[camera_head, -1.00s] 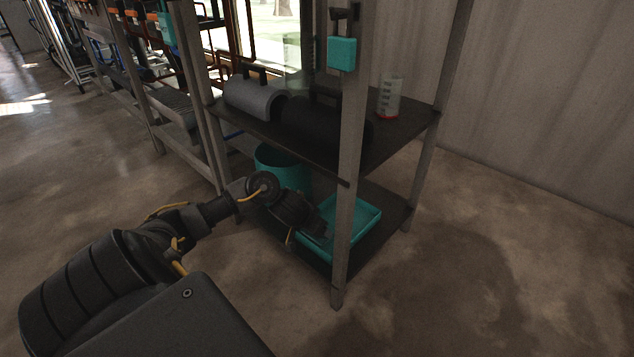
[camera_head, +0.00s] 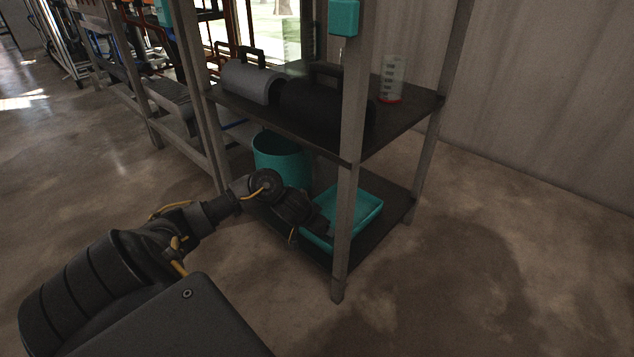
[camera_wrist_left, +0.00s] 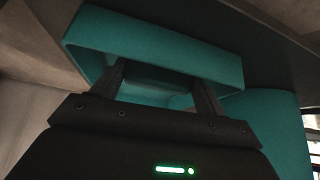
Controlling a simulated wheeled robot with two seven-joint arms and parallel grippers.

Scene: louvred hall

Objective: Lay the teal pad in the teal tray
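The teal tray (camera_head: 362,209) sits on the lower shelf, partly behind the front post. It also shows in the left wrist view (camera_wrist_left: 160,42), where its wall runs around my fingertips. My left gripper (camera_head: 322,228) reaches in at the tray's left side. In the left wrist view its two fingers (camera_wrist_left: 160,82) are apart and point into the tray. A dark patch lies between them; I cannot tell whether it is the teal pad or the shaded tray. No pad can be made out for certain in the head view. My right gripper is out of view.
A teal bucket (camera_head: 281,155) stands just left of the tray. The upper shelf (camera_head: 405,115) is above and bears a grey cylinder (camera_head: 250,82), a black cylinder (camera_head: 322,108) and a clear beaker (camera_head: 392,80). A post (camera_head: 345,230) stands before the tray. Floor at right is clear.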

